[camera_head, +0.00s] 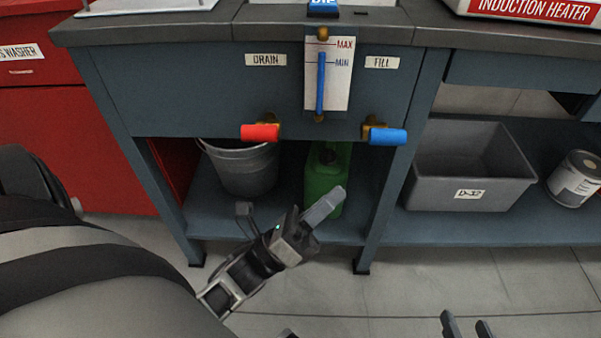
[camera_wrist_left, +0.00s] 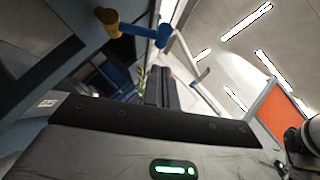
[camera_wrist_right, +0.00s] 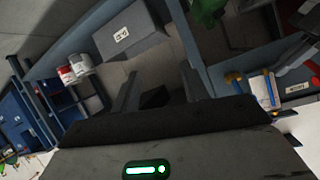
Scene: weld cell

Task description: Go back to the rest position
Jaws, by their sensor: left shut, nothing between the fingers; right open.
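My left gripper (camera_head: 325,207) is in front of the lower shelf of the blue-grey bench in the head view, below the red and blue valve handles. Its fingers are together, pointing up and to the right, with nothing between them. The same shut fingers show in the left wrist view (camera_wrist_left: 161,88). My right gripper (camera_head: 466,327) is at the bottom edge of the head view, over the floor, and mostly cut off. Its two fingers are apart and empty. They also show apart in the right wrist view (camera_wrist_right: 158,88).
The bench front carries a red drain handle (camera_head: 260,132), a blue fill handle (camera_head: 387,136) and a level gauge (camera_head: 320,85). A bucket (camera_head: 243,168), green container (camera_head: 322,172), grey bin (camera_head: 470,187) and can (camera_head: 575,180) stand on the shelf. Floor in front is clear.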

